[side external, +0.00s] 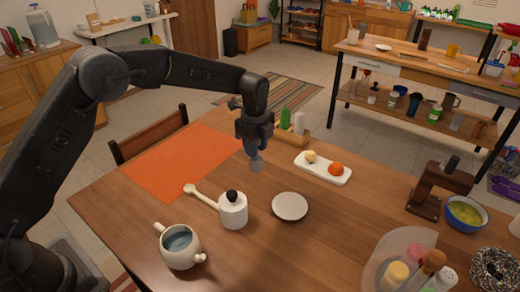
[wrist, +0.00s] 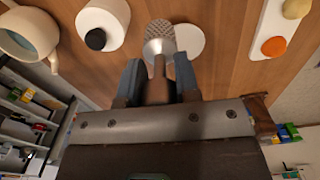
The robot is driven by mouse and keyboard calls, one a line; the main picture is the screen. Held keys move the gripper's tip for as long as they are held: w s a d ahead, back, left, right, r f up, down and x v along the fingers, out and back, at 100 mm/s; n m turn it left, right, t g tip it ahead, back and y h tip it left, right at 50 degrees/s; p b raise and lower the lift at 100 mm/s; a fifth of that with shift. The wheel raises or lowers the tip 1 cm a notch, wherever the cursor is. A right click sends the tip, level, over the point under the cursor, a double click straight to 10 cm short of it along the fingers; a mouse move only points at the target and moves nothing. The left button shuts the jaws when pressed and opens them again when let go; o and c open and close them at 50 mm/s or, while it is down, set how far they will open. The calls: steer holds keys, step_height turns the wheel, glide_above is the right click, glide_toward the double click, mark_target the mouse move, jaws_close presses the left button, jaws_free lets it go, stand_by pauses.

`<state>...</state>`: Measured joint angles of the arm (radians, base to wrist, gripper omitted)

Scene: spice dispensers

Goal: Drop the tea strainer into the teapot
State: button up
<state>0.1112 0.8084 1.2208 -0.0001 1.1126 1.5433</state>
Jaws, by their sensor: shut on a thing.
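The tea strainer (side external: 256,163) is a metal mesh ball on a handle, hanging below my gripper (side external: 254,148) in the air above the table. In the wrist view the mesh ball (wrist: 160,38) sticks out beyond the fingers of my gripper (wrist: 158,78), which are shut on its handle. The teapot (side external: 180,250) is cream-coloured, with its open top showing bluish liquid inside. It stands at the table's front left, well to the lower left of the strainer. It also shows at the top left of the wrist view (wrist: 40,28).
A white jar with a black knob (side external: 233,213) and a wooden spoon (side external: 203,198) lie between strainer and teapot. A white plate (side external: 290,206) and a white tray (side external: 320,176) are to the right. The orange mat (side external: 180,162) is clear.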

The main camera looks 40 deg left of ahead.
steer(key=s+r, duration=0.5)
steer(key=s, duration=0.9)
steer(key=s+a, duration=0.2)
steer(key=s, duration=1.2)
step_height(320, 180, down, 6)
steer(key=shift+d+f, duration=0.2)
steer(key=shift+d, duration=0.05)
steer(key=shift+w, duration=0.1)
steer(key=o, duration=1)
step_height(320, 180, up, 14)
steer(key=shift+f, duration=0.1)
